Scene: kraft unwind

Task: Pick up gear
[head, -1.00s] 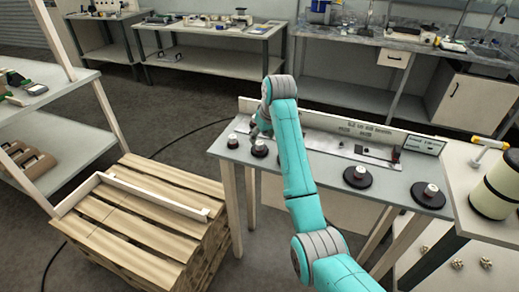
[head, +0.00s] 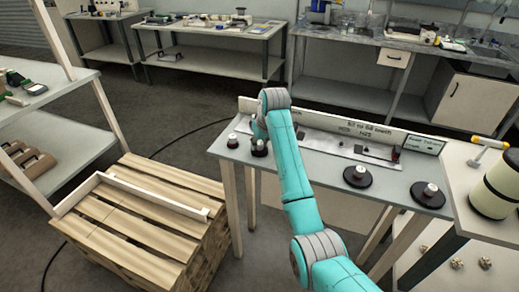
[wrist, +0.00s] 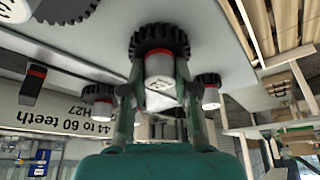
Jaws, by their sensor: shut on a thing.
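My gripper (wrist: 157,90) is shut on the silver hub of a black toothed gear (wrist: 160,37). A red ring shows between the hub and the gear's teeth. In the head view my gripper (head: 257,138) is over the left part of the grey bench, partly hidden by my arm. The held gear (head: 259,152) shows there just under the fingers, at or near the bench top; I cannot tell whether it touches. Another gear (head: 232,143) stands to its left, and two more, a middle one (head: 357,183) and a right one (head: 427,200), lie to the right.
A long upright label board (head: 370,133) runs along the bench's back edge, with a small display (head: 424,144) at its right. Pallets (head: 140,215) stand left of the bench. A white side table (head: 470,175) with a large roll (head: 497,190) stands right.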

